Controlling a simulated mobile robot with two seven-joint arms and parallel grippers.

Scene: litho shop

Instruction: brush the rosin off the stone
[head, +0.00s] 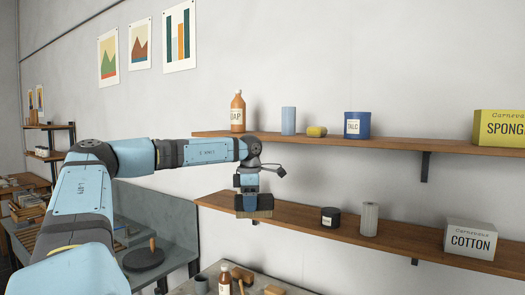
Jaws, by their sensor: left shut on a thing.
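My left arm reaches in from the left, and its gripper (247,193) is in front of the lower wall shelf near its left end. It is shut on a small block-shaped thing (262,213), tan and dark, which looks like a brush. The gripper covers part of it, and I cannot tell whether it touches the shelf. I cannot make out the stone or any rosin in this view. My right gripper is not in view.
The upper shelf (400,146) holds a brown bottle (237,112), a blue tin (357,125) and other goods. A cluttered table (212,270) shows below.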

